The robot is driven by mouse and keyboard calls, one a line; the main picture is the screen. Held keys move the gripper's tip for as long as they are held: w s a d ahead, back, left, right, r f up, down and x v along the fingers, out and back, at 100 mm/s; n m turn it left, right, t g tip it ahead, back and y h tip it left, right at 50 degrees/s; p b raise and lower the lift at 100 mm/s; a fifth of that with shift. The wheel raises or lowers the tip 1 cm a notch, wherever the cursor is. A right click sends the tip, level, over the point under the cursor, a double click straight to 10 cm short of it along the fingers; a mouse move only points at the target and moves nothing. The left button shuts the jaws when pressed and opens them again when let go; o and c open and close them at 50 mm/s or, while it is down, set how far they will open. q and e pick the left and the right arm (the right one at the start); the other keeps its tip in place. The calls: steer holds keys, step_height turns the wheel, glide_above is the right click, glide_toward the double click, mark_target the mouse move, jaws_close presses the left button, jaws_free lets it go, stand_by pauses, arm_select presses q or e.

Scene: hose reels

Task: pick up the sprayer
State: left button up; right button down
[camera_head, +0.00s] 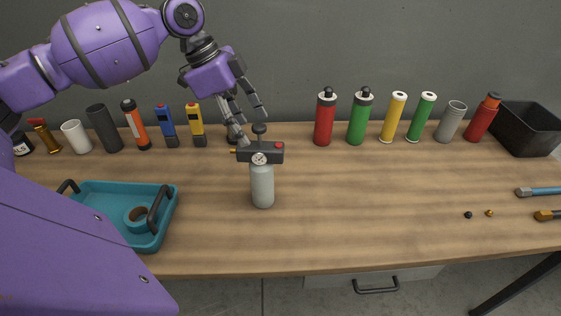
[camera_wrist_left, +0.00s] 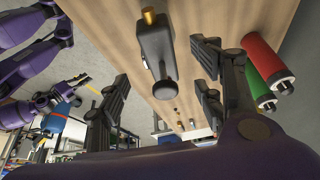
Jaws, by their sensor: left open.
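The sprayer (camera_head: 262,186) stands upright near the middle of the wooden table in the head view. It has a pale grey bottle, a black head with a round gauge and red button, an orange nozzle at left and a black knob on top. My left gripper (camera_head: 247,121) is open, with its fingers close to the knob and head; I cannot tell whether they touch. In the left wrist view, the sprayer's black head (camera_wrist_left: 155,45) shows from above between the spread fingers (camera_wrist_left: 163,80), with no grip on it. My right gripper is not clearly shown.
A teal tray (camera_head: 99,187) with black handles holds a brown ring at front left. Bottles, tubes and canisters line the table's back edge. A black bin (camera_head: 529,130) stands at back right. The table right of the sprayer is mostly clear.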

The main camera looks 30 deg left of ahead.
mark_target(259, 146)
arm_select(q)
steer(key=shift+s+a+f, duration=0.1)
steer(key=shift+a+f, duration=0.05)
steer(key=shift+a, duration=0.2)
steer(key=x, duration=0.4)
steer(key=d+x, duration=0.1)
steer(key=x, duration=0.2)
steer(key=shift+d+f, duration=0.1)
steer(key=shift+f, duration=0.05)
jaws_close()
